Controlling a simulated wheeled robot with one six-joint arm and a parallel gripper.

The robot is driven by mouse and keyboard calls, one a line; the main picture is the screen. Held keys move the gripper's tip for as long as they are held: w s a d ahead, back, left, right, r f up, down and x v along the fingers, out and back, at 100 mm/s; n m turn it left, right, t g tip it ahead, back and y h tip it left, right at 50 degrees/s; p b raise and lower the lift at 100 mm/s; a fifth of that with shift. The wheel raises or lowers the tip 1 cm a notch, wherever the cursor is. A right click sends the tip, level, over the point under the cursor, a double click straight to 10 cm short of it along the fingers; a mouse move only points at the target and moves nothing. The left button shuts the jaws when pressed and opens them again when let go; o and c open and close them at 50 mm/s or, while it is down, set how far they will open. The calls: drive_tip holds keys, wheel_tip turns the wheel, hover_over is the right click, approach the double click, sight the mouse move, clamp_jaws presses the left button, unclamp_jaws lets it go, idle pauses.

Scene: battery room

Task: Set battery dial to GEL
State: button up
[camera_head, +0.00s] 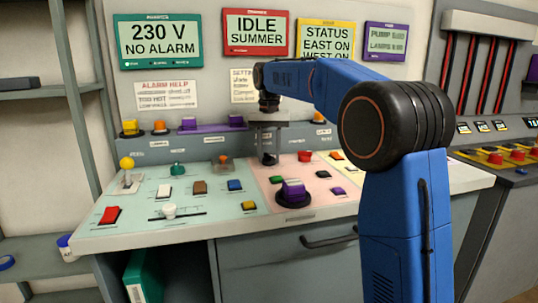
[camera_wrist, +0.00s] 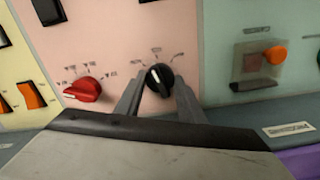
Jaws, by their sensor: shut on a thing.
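In the wrist view a black dial (camera_wrist: 159,77) with a white pointer line sits on the pink panel, with small labels in an arc beside it; the labels are too blurred to read. My gripper (camera_wrist: 160,92) has one finger on each side of this dial and is shut on it. In the head view my gripper (camera_head: 267,157) points down onto the back part of the pink panel, and it and my arm hide most of the dial. I cannot read which label the pointer line faces.
A red dial (camera_wrist: 83,90) stands beside the black one. An orange button (camera_wrist: 275,55) is on the green panel on the other side. A purple knob (camera_head: 292,192) and several coloured buttons are nearer the desk front. Screens (camera_head: 159,41) hang on the wall behind.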

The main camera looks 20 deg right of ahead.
sight(269, 154)
drive_tip(key=shift+m, duration=1.6)
drive_tip(key=o, duration=1)
drive_tip(key=shift+o, duration=0.2)
wheel_tip(269, 154, up, 17)
drive_tip(key=shift+r, duration=0.2)
